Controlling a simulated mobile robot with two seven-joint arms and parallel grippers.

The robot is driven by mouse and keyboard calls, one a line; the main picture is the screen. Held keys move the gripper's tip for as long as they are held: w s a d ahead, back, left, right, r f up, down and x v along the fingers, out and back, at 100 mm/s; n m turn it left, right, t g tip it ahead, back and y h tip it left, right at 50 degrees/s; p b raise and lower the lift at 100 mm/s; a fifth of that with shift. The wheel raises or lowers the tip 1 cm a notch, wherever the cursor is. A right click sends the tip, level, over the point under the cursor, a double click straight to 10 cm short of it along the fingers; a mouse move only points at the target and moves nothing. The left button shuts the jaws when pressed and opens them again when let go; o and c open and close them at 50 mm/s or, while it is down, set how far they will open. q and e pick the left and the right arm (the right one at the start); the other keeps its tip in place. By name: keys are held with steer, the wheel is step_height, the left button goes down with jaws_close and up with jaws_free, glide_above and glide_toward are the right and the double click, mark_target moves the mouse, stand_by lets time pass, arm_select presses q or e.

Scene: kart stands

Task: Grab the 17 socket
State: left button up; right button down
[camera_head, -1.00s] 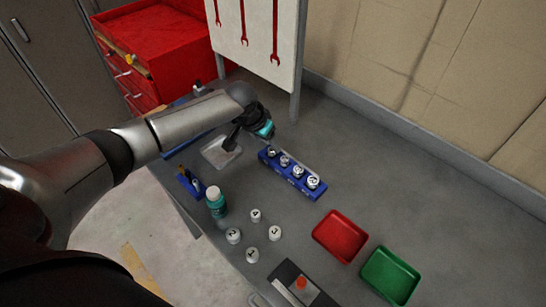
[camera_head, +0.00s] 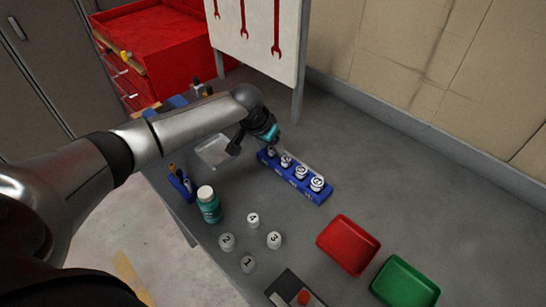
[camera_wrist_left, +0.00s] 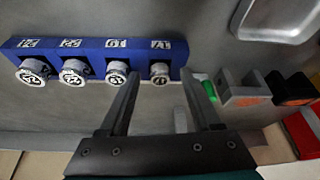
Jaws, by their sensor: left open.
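A blue socket rail (camera_head: 313,193) lies on the grey workbench and holds a row of silver sockets. In the left wrist view the rail (camera_wrist_left: 92,46) has labels that read 24, 22, 19 and 17. The 17 socket (camera_wrist_left: 159,72) sits in the slot at the right end there, next to the 19 socket (camera_wrist_left: 117,70). In the head view the 17 end is the far left end, partly hidden by my gripper. My left gripper (camera_head: 254,151) is open and empty at that end. In the wrist view its fingertips (camera_wrist_left: 160,76) appear either side of the 17 socket; contact cannot be told.
A clear tray (camera_head: 213,151) lies left of the gripper. A green bottle (camera_head: 209,207) and several numbered white caps (camera_head: 274,240) stand in front. A red tray (camera_head: 347,243) and a green tray (camera_head: 405,283) lie at right. A tool panel (camera_head: 258,35) stands behind.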

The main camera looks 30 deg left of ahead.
arm_select(q)
steer(key=shift+c, duration=0.2)
jaws_close()
stand_by(0.4)
